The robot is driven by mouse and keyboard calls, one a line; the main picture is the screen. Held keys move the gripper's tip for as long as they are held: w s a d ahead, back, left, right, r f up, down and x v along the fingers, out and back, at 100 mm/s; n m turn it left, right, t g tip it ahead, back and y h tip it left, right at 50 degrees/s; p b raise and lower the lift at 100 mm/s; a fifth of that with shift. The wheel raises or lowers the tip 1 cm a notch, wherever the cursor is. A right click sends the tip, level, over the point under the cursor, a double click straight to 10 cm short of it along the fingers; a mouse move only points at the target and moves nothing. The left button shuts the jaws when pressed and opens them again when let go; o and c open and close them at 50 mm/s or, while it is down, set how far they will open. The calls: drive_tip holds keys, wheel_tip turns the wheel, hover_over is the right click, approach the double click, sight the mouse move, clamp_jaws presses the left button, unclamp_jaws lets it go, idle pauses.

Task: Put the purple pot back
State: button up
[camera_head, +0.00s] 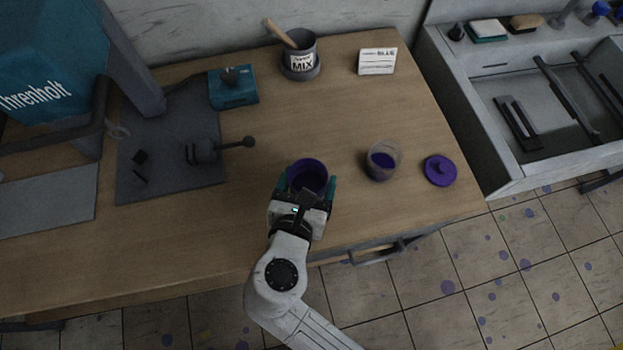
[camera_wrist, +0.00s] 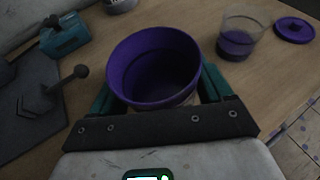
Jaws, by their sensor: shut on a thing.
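The purple pot (camera_head: 308,175) is an open, round, purple container near the front edge of the wooden table. My gripper (camera_head: 304,190) is shut on it, with a teal finger on each side. In the wrist view the pot (camera_wrist: 153,68) sits upright between the fingers and its inside looks empty. Whether its base touches the table is hidden. A purple lid (camera_head: 440,170) with a knob lies on the table to the right. It also shows in the wrist view (camera_wrist: 293,30).
A clear cup (camera_head: 382,160) with purple liquid stands between pot and lid. A grey MIX pot (camera_head: 300,58) with a wooden handle and a BLUE card (camera_head: 377,62) are at the back. A machine with a grey lever (camera_head: 215,150) is left. A sink (camera_head: 540,110) is right.

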sight(312, 176)
drive_tip(key=w+f, duration=0.2)
drive_tip(key=f, duration=0.1)
drive_tip(key=shift+w+d, duration=0.2)
drive_tip(key=shift+w, duration=0.05)
drive_tip(key=shift+f, duration=1.55)
drive_tip(key=o, duration=1.1)
drive_tip(key=shift+f, duration=0.15)
drive_tip(key=shift+r, duration=0.2)
drive_tip(key=v, duration=1.2)
